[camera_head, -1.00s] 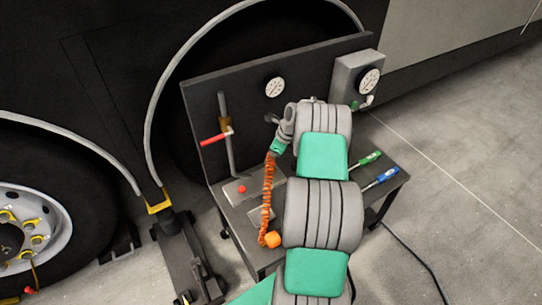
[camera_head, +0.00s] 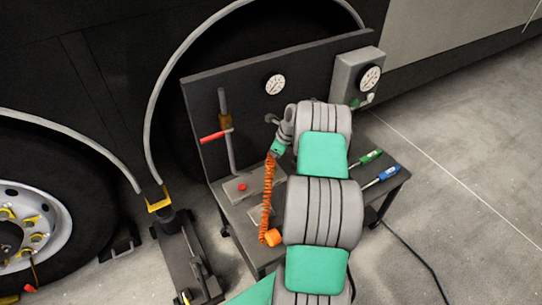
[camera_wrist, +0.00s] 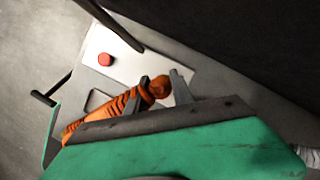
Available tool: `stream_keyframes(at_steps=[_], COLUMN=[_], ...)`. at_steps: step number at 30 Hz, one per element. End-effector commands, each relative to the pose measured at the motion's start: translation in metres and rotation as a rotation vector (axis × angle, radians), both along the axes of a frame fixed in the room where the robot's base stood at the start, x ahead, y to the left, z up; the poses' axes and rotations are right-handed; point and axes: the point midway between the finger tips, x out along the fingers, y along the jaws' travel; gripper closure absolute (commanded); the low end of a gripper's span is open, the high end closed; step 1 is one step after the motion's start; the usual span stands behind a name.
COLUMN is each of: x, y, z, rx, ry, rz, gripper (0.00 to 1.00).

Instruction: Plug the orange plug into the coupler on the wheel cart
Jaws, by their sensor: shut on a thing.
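My gripper (camera_wrist: 164,80) is shut on the orange plug (camera_wrist: 158,88), whose rounded end shows between the two fingers in the wrist view. A coiled orange cable (camera_wrist: 82,121) trails from it to the lower left. In the head view the coiled cable (camera_head: 267,198) hangs from my wrist down to an orange end piece (camera_head: 270,238) near the cart's front edge. My arm hides the held plug there. The wheel cart (camera_head: 243,210) has a dark upright back panel (camera_head: 325,68). I cannot clearly make out the coupler; a small dark fitting (camera_head: 271,118) shows beside my wrist.
A red button (camera_wrist: 105,59) sits on a pale plate on the cart. A red-handled lever (camera_head: 214,136) stands at the left. A gauge box (camera_head: 357,77) is at the right, with green and blue screwdrivers (camera_head: 381,176) below. A jack (camera_head: 187,260) stands left of the cart.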

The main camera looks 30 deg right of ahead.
Motion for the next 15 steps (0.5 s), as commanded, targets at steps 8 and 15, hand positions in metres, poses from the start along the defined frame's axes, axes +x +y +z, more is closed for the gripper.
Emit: stream_keyframes(at_steps=[8,15], x=[0.000,0.000], y=[0.000,0.000], z=[-0.007,-0.013], rx=[-0.001,-0.001], ry=[-0.001,-0.001], rz=[0.001,0.001], gripper=[1.00,1.00])
